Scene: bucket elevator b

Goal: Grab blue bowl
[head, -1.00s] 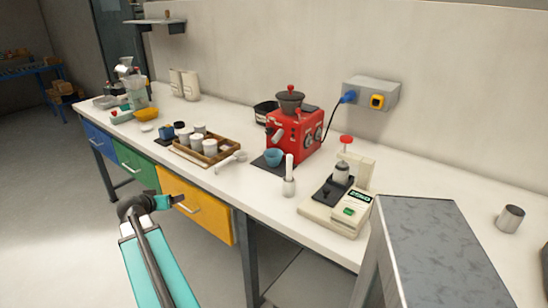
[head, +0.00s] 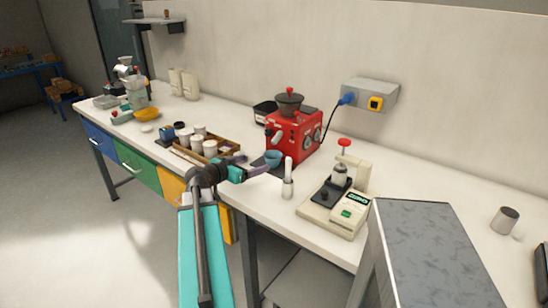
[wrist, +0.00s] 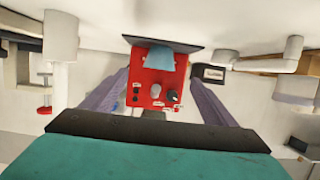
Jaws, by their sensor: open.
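The blue bowl (head: 273,156) sits on a dark mat (head: 259,162) on the workbench, in front of the red grinder (head: 293,134). In the wrist view the bowl (wrist: 160,60) shows upside down at the upper middle, in front of the red machine body. My gripper (head: 262,167) reaches over the front of the bench, its fingertips close to the bowl on its left and near side. In the wrist view my gripper (wrist: 158,80) is open, with one purple finger on each side of the bowl's line. I cannot tell whether the fingers touch the bowl.
A white pestle-like tool (head: 288,178) stands just right of the bowl. A wooden tray (head: 228,150) with white jars lies to the left, close to my arm. A beige device (head: 337,208) stands further right. A grey box-like surface (head: 425,245) fills the lower right.

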